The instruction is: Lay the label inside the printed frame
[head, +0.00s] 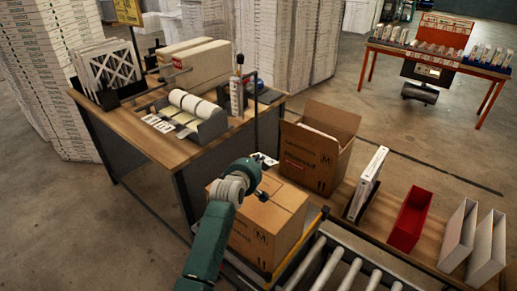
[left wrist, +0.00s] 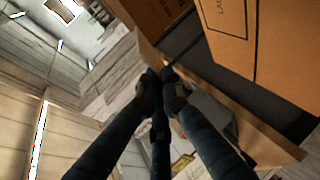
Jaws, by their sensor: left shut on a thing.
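My left gripper (head: 260,172) is shut over the near, closed carton (head: 275,215). A small white label (head: 265,159) with dark marks shows at its fingertips, partly hidden by the gripper. In the left wrist view the dark fingers of the left gripper (left wrist: 160,80) come together, and the label cannot be made out clearly between them. A thin printed frame (left wrist: 246,30) with partly cut-off lettering shows on a brown carton face at the upper right of that view. I cannot tell how far the label is from the frame. My right gripper is not in view.
An open carton (head: 315,150) stands behind the closed one. Rollers (head: 340,268) run along the front. A white boxed filter (head: 368,180) and a red bin (head: 409,218) stand to the right. The wooden bench (head: 150,140) at left holds a roll dispenser (head: 190,112).

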